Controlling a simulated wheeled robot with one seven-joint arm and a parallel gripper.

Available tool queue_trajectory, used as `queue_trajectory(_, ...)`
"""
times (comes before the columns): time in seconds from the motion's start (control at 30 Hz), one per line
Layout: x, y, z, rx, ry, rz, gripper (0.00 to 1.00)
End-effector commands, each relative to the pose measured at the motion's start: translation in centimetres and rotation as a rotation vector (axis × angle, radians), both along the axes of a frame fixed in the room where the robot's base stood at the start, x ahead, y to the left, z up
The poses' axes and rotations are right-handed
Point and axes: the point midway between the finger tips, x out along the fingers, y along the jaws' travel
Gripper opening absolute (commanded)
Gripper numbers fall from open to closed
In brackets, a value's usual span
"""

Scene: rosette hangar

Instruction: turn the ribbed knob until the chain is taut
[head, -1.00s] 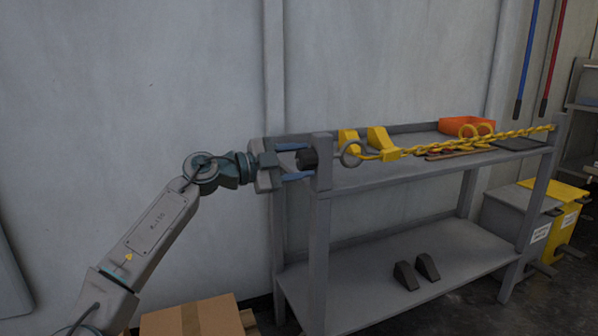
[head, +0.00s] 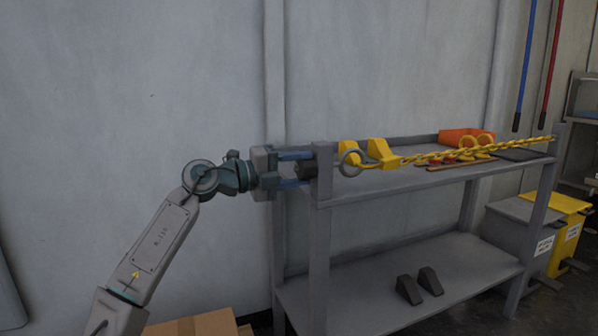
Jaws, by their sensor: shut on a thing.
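The dark knob (head: 304,171) sits at the left post of the grey rack, partly hidden by my fingers. Its ribs are too small to make out. My gripper (head: 308,169) comes from the left and is shut on the knob, one blue finger above and one below. The yellow chain (head: 480,150) runs from the grey ring (head: 351,161) beside that post to the rack's far right post. It looks nearly straight, with little visible sag; I cannot tell whether it is fully taut.
Dark wedges (head: 431,281) lie on the lower shelf. A cardboard box (head: 195,325) is below my arm. Grey and yellow bins (head: 565,240) stand at right.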

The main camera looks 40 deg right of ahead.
Motion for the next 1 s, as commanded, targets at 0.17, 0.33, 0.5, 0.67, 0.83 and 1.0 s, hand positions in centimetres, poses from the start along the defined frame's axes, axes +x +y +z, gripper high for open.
queue_trajectory(0.17, 0.1, 0.0, 0.1, -0.001, 0.001, 0.002, 0.60)
queue_trajectory(0.33, 0.0, 0.0, 0.1, 0.000, 0.003, 0.001, 0.60)
queue_trajectory(0.5, 0.3, 1.0, 0.1, 0.000, 0.005, 0.003, 0.60)
queue_trajectory(0.67, 0.8, 2.6, 0.1, -0.001, 0.006, 0.004, 0.60)
queue_trajectory(0.83, 1.2, 4.3, 0.1, -0.001, 0.004, 0.004, 0.60)
queue_trajectory(1.0, 1.6, 5.8, 0.1, 0.000, 0.004, 0.003, 0.60)
